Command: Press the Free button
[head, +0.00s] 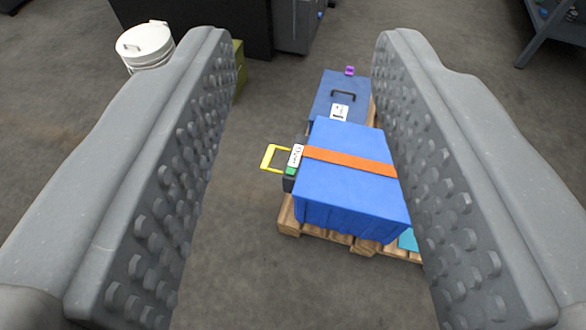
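My gripper (305,110) is open, with its two grey studded fingers wide apart at the left and right of the head view. Nothing is between the pads at close range. Beyond and below them a blue box (345,195) with an orange strap (350,162) sits on a wooden pallet (318,234). On the box's left side is a dark unit with a white label (296,155), a small green patch (291,171) that may be a button, and a yellow handle (266,158) sticking out left. The label's writing is too small to read.
A second blue case (340,95) with a black handle stands behind the box, with a small purple object (350,71) at its far edge. A white bucket (146,45) stands at the upper left. Grey floor (235,260) left of the pallet is clear.

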